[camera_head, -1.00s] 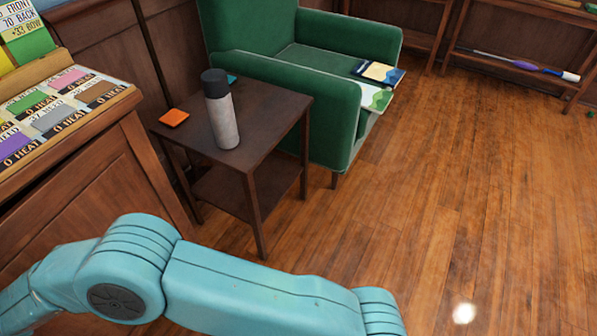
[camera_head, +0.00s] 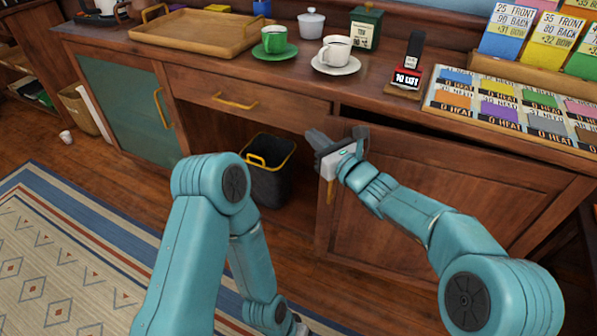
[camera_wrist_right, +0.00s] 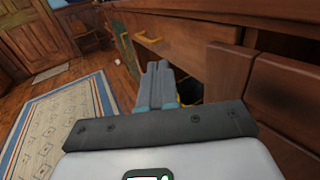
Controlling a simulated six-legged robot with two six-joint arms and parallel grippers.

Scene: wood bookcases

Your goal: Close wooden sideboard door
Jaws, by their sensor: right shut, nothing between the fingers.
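The wooden sideboard (camera_head: 385,104) spans the head view. Its right wooden door (camera_head: 430,195) stands ajar, with a dark gap between its top edge and the sideboard top. In the right wrist view the shut fingers (camera_wrist_right: 158,75) point toward the open compartment, with a wooden panel (camera_wrist_right: 285,90) close at the right.
A black bin (camera_head: 268,172) with a yellow rim stands in the open middle compartment under a drawer (camera_head: 215,92). A green door (camera_head: 120,110) is at left. Cups, a tray (camera_head: 200,32) and cards (camera_head: 500,105) sit on top. A patterned rug (camera_head: 60,250) covers the floor at left.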

